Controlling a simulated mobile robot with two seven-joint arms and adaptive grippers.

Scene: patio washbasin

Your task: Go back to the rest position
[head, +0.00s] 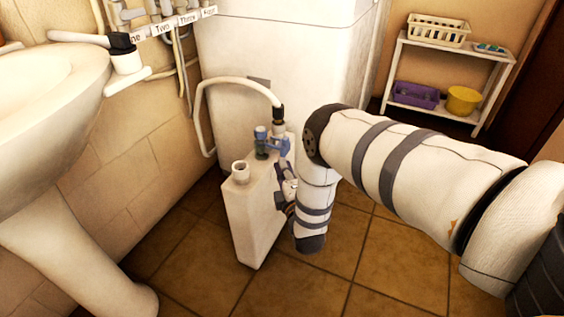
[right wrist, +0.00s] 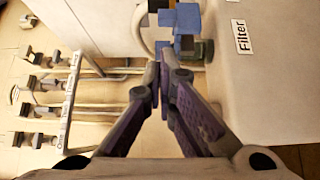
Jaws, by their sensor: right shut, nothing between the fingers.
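My right gripper (head: 286,178) is beside the upper edge of a white canister (head: 252,215), just below its blue fitting (head: 278,140). In the right wrist view my right gripper (right wrist: 165,70) has its purple-grey fingers brought together at the tips, with nothing between them. The blue fitting (right wrist: 187,22) shows just beyond the fingertips; whether they touch it I cannot tell. A white hose (head: 235,82) runs from a dark connector above the fitting. The forearm comes in from the right. My left gripper is in neither view.
A white washbasin (head: 45,90) stands at the left, with labelled taps (head: 165,22) on the wall. A large white cabinet (head: 290,60) is behind the canister. A shelf (head: 440,55) with baskets stands at the back right. Tiled floor (head: 390,265) is clear below my arm.

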